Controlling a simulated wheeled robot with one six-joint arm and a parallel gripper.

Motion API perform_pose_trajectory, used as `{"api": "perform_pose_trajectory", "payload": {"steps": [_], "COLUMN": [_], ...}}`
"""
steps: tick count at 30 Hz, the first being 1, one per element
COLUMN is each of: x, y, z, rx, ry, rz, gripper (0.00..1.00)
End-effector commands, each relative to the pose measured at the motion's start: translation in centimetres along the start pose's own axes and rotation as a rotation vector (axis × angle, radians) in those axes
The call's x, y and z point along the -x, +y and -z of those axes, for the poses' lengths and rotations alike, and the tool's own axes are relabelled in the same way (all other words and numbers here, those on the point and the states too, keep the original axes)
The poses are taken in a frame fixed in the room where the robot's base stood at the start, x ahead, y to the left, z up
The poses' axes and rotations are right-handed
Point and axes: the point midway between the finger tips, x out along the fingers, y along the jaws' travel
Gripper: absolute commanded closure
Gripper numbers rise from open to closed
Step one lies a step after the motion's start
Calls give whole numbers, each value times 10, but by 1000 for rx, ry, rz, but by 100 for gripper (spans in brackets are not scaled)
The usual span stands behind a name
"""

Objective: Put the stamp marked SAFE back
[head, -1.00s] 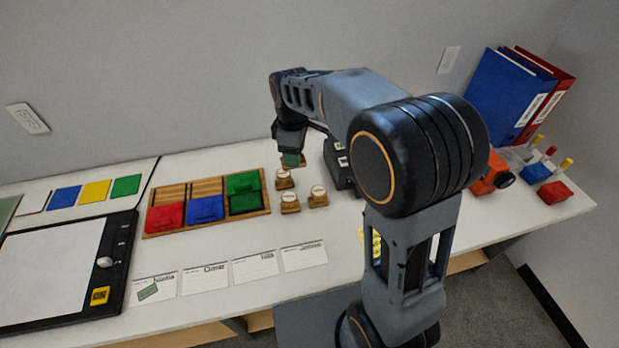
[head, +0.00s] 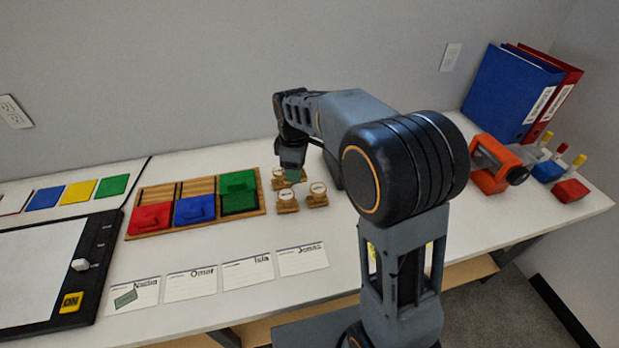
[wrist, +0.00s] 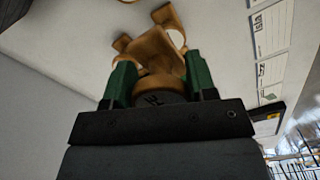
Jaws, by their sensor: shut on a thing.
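My gripper (head: 292,174), with green fingertips, is low over the back of a small group of wooden stamps. In the wrist view my gripper (wrist: 160,85) is shut on a wooden stamp (wrist: 158,84); its dark mark is too blurred to read. In the head view this held stamp is mostly hidden by the fingers. Other round-topped stamps stand close by: a back left stamp (head: 278,183), a front stamp (head: 286,203) and a right stamp (head: 317,197). Their labels are too small to read. I cannot tell whether the held stamp touches the table.
A wooden tray (head: 160,190) with red, blue and green blocks lies left of the stamps. Name cards (head: 247,271) lie in front. A black-framed board (head: 100,270) is at left. An orange device (head: 490,165) and binders (head: 510,95) stand right. My arm hides the table behind it.

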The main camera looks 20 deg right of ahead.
Motion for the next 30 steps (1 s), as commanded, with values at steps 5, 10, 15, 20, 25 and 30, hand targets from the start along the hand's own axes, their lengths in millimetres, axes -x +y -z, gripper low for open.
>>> {"api": "perform_pose_trajectory", "payload": {"steps": [5, 10, 15, 20, 25, 30], "x": [-20, -45, -69, -81, -86, -100], "y": [46, 81, 101, 111, 115, 119], "z": [-8, -14, -17, -19, -19, -20], "rx": [-5, -2, 0, -1, 0, 1], "ry": [-2, -2, -1, 0, 0, -1], "rz": [3, 3, 1, 1, -1, 2], "gripper": [73, 73, 73, 73, 73, 73]}}
